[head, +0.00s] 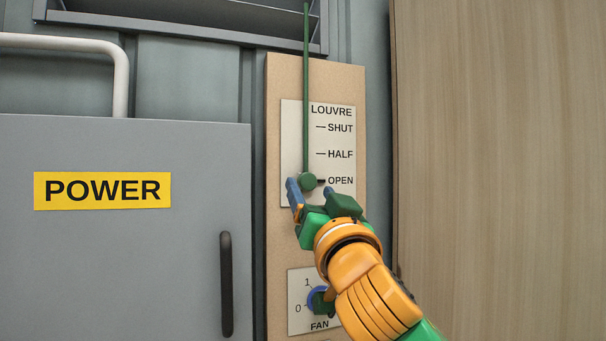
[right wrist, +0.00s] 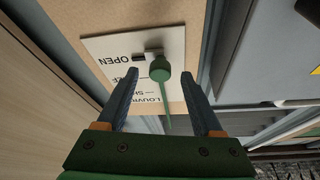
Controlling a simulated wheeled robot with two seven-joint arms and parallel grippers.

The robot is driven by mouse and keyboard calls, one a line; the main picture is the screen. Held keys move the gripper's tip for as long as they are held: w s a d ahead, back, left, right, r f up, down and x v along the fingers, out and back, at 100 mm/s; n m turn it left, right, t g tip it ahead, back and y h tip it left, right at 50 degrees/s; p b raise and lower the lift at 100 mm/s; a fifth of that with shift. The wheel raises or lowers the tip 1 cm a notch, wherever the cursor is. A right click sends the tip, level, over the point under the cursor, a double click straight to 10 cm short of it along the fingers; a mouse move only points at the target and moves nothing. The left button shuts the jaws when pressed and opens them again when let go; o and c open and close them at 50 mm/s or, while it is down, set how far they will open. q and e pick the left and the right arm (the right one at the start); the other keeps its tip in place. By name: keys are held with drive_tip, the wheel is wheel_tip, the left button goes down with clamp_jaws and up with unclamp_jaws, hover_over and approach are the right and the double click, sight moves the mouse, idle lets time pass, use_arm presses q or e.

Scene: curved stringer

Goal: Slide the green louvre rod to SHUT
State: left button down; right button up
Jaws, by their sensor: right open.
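The green louvre rod (head: 306,90) hangs down from the louvre (head: 190,22) in the head view and ends in a round green knob (head: 308,181). The knob's dark pointer is at the OPEN mark on the LOUVRE plate (head: 290,140). SHUT is the top mark and HALF the middle one. My right gripper (head: 310,188) is open at the knob. In the right wrist view the knob (right wrist: 160,70) lies between the lines of the two fingers (right wrist: 160,80), near their tips, with a gap on each side. I cannot tell whether they touch it. My left gripper is not in view.
A grey cabinet (head: 120,260) with a yellow POWER label (head: 102,190) and black handle (head: 226,284) stands left. A FAN switch (head: 318,299) sits below, partly behind my right arm. A wooden panel (head: 500,150) stands right. The plate above the knob is clear.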

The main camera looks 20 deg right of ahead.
sight(310, 182)
drive_tip(key=shift+w+d+r+p, duration=0.1)
drive_tip(key=shift+w+r+p, duration=0.3)
drive_tip(key=shift+r, duration=0.2)
drive_tip(key=shift+w+r+p, duration=0.25)
drive_tip(key=shift+r+p, duration=0.2)
drive_tip(key=shift+r, duration=0.15)
drive_tip(key=shift+w+d+f, duration=0.1)
drive_tip(key=shift+w+f, duration=0.1)
drive_tip(key=shift+w, duration=0.35)
drive_tip(key=shift+w+f, duration=0.15)
drive_tip(key=shift+w, duration=0.4)
drive_tip(key=shift+w+f, duration=0.1)
drive_tip(key=shift+w, duration=0.05)
drive_tip(key=shift+s, duration=0.2)
drive_tip(key=c, duration=0.4)
drive_tip(key=shift+d, duration=0.1)
clamp_jaws()
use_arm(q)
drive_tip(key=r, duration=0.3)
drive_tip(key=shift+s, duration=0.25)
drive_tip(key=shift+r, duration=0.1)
use_arm(e)
drive_tip(key=shift+r, duration=0.2)
